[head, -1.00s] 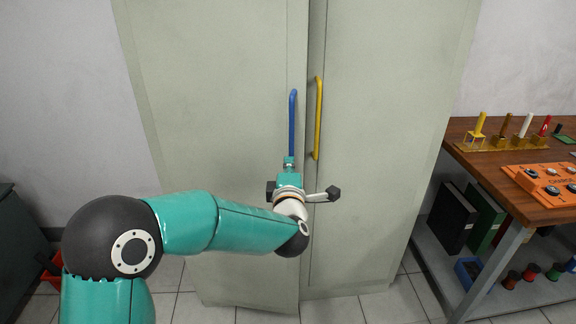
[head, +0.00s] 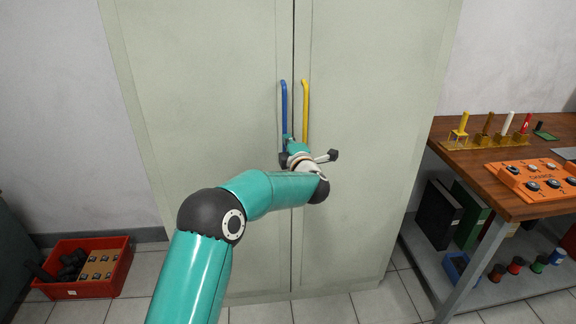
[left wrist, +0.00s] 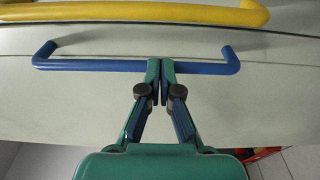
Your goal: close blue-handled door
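The blue handle (head: 284,105) is upright on the left cabinet door (head: 200,110). This door looks flush or nearly flush with the right door (head: 375,130); a thin dark seam runs between them. My left gripper (head: 288,138) is at the lower part of the blue handle. In the left wrist view, its two fingers (left wrist: 160,64) are together and overlap the middle of the blue handle (left wrist: 95,66). They lie across the bar, not around it; I cannot tell whether they touch it. My right gripper is not in view.
The yellow handle (head: 305,110) is close to the right of the blue one. A wooden workbench (head: 470,170) with an orange box (head: 535,180) stands at the right. A red crate (head: 95,285) is on the floor at the left. Tiled floor lies before the cabinet.

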